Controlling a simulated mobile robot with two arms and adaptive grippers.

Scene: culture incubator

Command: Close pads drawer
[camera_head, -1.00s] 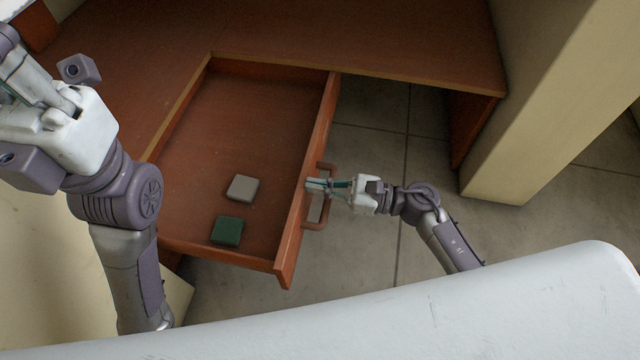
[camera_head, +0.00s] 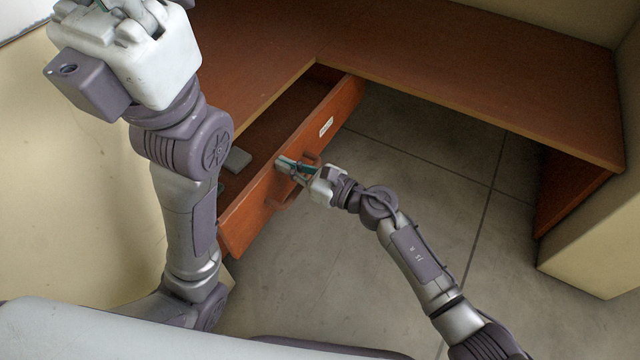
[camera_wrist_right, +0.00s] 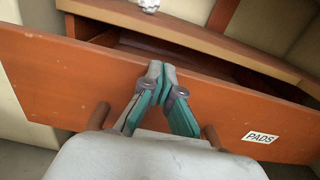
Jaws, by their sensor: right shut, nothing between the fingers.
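The pads drawer (camera_head: 245,212) is partly open under the brown desk. Its front also shows in the right wrist view (camera_wrist_right: 50,85), with a white "PADS" label (camera_wrist_right: 261,137). My right gripper (camera_head: 284,164) is shut and empty, its fingertips at the drawer front by the handle (camera_head: 286,203). In the right wrist view the fingertips (camera_wrist_right: 160,70) meet near the upper edge of the front, between the handle's two posts. A grey pad (camera_head: 237,160) lies inside the drawer; the green one is mostly hidden behind my left arm. My left gripper (camera_head: 125,8) is at the top left, its fingertips cut off.
The desk top (camera_head: 420,50) runs over the drawer and to the right. Open tiled floor (camera_head: 400,150) lies in front of the drawer. A cream wall panel (camera_head: 600,235) stands at the right. A small patterned object (camera_wrist_right: 149,5) sits on the desk.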

